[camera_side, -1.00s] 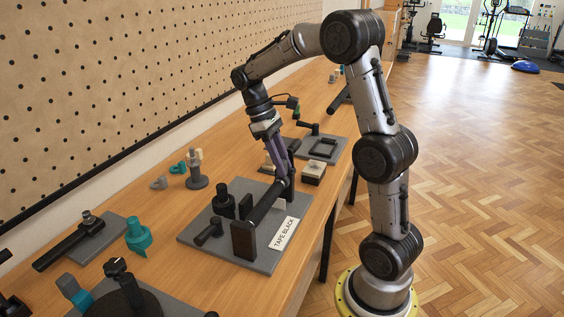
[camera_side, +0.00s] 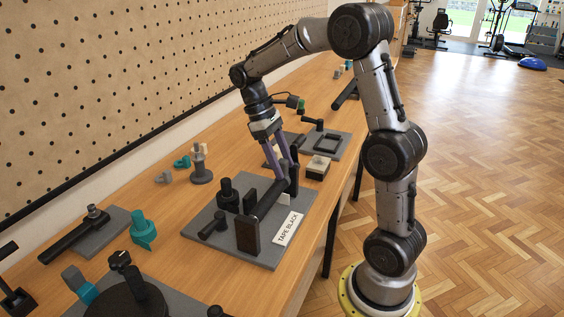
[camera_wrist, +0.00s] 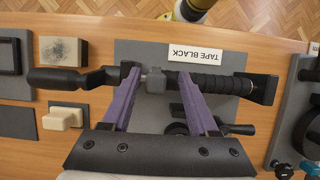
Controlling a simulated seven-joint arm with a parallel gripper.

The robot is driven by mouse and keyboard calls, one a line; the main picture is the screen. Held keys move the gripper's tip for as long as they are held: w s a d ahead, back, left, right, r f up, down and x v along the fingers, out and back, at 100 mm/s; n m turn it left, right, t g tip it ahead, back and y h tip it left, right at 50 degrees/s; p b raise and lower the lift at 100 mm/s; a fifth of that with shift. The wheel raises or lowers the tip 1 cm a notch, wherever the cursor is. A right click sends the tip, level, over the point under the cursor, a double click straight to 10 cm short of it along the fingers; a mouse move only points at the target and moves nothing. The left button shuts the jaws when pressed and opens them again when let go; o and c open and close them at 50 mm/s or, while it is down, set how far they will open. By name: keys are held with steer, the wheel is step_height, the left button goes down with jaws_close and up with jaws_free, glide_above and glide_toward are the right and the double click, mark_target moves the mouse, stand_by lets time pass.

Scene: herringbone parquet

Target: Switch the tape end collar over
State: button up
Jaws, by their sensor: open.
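A dark fixture on a grey plate (camera_side: 205,240) carries a horizontal black-wrapped bar (camera_side: 267,200) between upright posts, beside a "TAPE BLACK" label (camera_side: 288,229). In the wrist view the ribbed black bar (camera_wrist: 222,84) runs right from a small grey collar block (camera_wrist: 155,83) on a thin rod. My gripper (camera_wrist: 159,77) is open, its two purple fingers apart, one on each side of the collar. A gap shows between collar and each finger. In the side view my gripper (camera_side: 283,184) is low over the far end of the bar. I cannot tell the collar's switch position.
A black post (camera_side: 227,193) and a short black handle (camera_side: 213,228) stand on the plate's wall side. A pale-topped block (camera_side: 318,167) lies beyond. A teal part (camera_side: 142,230) and a grey peg stand (camera_side: 201,167) are on the bench. The pegboard borders the back.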

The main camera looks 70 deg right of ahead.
steer(key=v, duration=1.4)
steer(key=shift+f, duration=0.15)
